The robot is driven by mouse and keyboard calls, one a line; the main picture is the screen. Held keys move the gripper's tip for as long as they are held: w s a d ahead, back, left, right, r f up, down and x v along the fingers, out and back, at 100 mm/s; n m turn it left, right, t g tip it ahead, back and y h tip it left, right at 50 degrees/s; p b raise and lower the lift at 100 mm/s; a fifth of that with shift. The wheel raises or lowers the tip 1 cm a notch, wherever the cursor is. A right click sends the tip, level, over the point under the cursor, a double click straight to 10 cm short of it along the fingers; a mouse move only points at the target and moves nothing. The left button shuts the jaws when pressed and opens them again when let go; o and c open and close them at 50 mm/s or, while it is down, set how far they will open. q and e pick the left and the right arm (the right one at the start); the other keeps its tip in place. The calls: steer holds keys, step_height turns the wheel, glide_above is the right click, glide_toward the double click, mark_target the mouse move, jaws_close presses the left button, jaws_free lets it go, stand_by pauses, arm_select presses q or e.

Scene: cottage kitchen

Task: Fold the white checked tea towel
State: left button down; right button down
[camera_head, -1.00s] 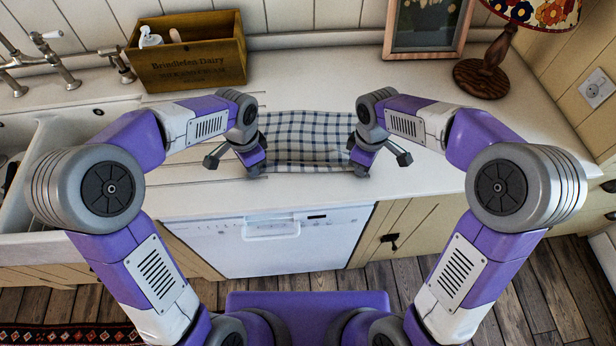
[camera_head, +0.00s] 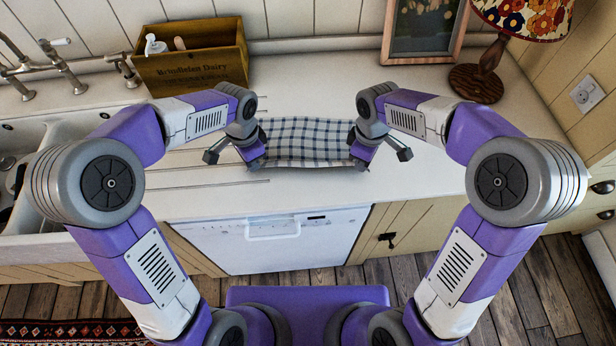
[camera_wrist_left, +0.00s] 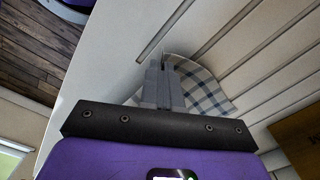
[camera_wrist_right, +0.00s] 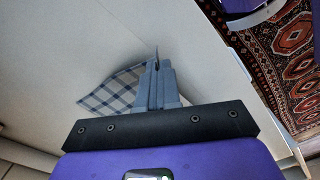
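The white and navy checked tea towel (camera_head: 304,138) lies on the worktop, its near edge stretched between my two grippers and looking slightly raised. My left gripper (camera_head: 257,166) is at its near left corner; in the left wrist view the fingers (camera_wrist_left: 160,68) are together, with the towel (camera_wrist_left: 205,92) at the tips. My right gripper (camera_head: 358,164) is at its near right corner; in the right wrist view its fingers (camera_wrist_right: 156,65) are also together, with the towel (camera_wrist_right: 112,95) beside them. The pinched corners themselves are mostly hidden by the fingers.
A wooden box (camera_head: 192,72) with bottles stands behind left, beside the taps and sink (camera_head: 50,215). A picture frame (camera_head: 424,30) and a lamp (camera_head: 478,80) stand at the back right. The worktop (camera_head: 440,165) is clear right of the towel. The dishwasher (camera_head: 272,240) is below.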

arm_select(q)
steer(key=shift+r, duration=0.15)
arm_select(e)
steer(key=shift+r, duration=0.15)
